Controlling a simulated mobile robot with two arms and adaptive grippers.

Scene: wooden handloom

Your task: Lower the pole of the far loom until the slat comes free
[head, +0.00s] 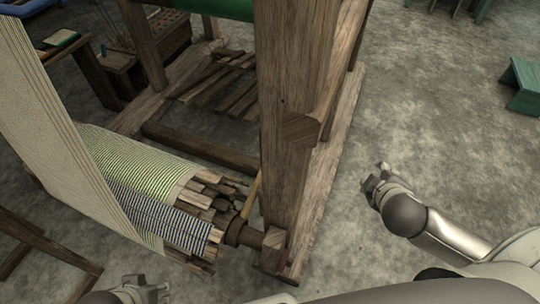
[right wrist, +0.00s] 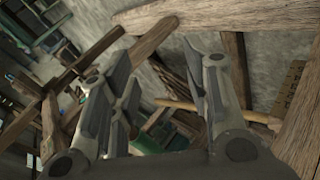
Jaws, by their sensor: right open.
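The wooden loom (head: 290,100) stands in the middle of the head view, with a thick upright post. A cloth roller (head: 140,175) with green and blue striped cloth lies low on its left, ringed by wooden slats (head: 205,200) at its end. A thin light-coloured pole (head: 252,192) shows partly behind the post; a similar light rod (right wrist: 225,110) crosses behind the fingers in the right wrist view. My right gripper (head: 376,176) is open and empty, right of the post and apart from it. My left gripper (head: 145,290) is at the bottom edge, its jaws unclear.
A wooden beam (head: 335,150) runs along the right side of the loom. Open grey floor (head: 440,110) lies to the right, with a green stool (head: 522,85) at the far edge. A low wooden frame (head: 35,240) stands at the lower left.

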